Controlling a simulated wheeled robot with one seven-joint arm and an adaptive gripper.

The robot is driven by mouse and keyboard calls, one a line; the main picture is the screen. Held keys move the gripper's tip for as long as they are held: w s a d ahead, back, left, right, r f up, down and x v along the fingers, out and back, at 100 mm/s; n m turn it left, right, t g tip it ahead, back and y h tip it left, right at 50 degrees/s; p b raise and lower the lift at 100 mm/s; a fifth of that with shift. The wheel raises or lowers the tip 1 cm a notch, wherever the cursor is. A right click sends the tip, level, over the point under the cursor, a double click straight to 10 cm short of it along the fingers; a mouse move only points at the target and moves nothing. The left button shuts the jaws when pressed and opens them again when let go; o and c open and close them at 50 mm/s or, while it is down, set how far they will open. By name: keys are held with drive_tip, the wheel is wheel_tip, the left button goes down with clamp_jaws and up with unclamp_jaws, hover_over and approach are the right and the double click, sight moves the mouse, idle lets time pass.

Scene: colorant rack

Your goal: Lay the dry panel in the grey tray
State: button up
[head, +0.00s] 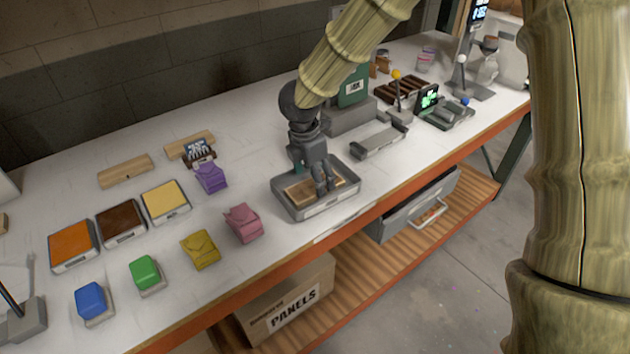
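The grey tray (285,206) stands near the front edge of the bench, with a pale label on its front wall. A flat tan piece (300,191), which looks like the panel, lies within the tray's walls. Whether it rests fully on the tray floor cannot be told. My gripper (325,187) points down over the tray, with its fingertips at or just above the tan piece. The fingers hide part of the piece, and I cannot tell whether they grip it.
Orange (72,243), brown (121,221) and yellow (165,199) trays stand to the left.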

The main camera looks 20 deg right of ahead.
sight(310, 188)
wheel_tip(310, 188, up, 10)
drive_tip(key=a+b, duration=0.1)
drive_tip(key=shift+s+a, duration=0.2)
drive_tip(key=shift+s, duration=0.05)
